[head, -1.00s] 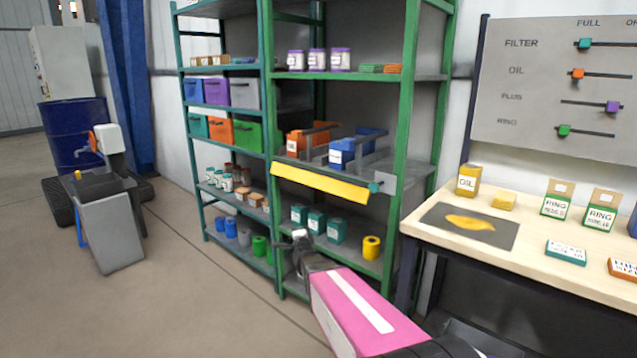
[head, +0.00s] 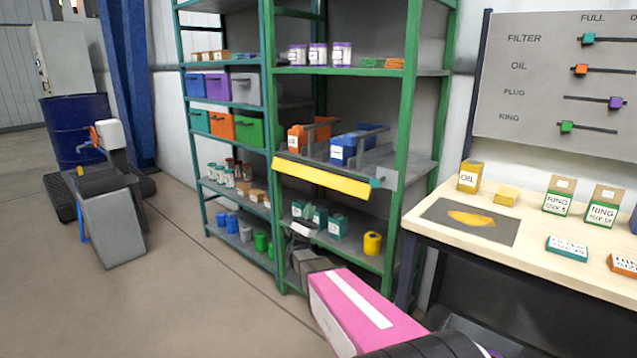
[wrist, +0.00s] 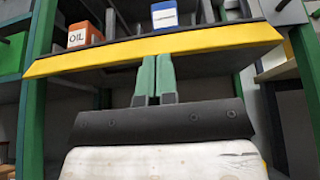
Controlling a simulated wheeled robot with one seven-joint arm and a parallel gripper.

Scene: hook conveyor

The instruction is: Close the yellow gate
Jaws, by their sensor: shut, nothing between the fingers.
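The yellow gate (head: 320,177) is a long bar along the front edge of the middle shelf, with a teal knob (head: 376,183) by a grey bracket at its right end. In the wrist view the gate (wrist: 150,48) spans almost the full width. My gripper's green fingers (wrist: 157,62) are pressed together and empty, pointing up with their tips at the gate's lower edge; I cannot tell whether they touch it. In the head view my gripper (head: 301,229) shows below the gate, its fingers hard to make out.
An orange oil box (head: 297,140) and a blue-and-white box (head: 336,151) stand behind the gate between grey dividers. Teal boxes and a yellow spool (head: 372,243) sit on the shelf below.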

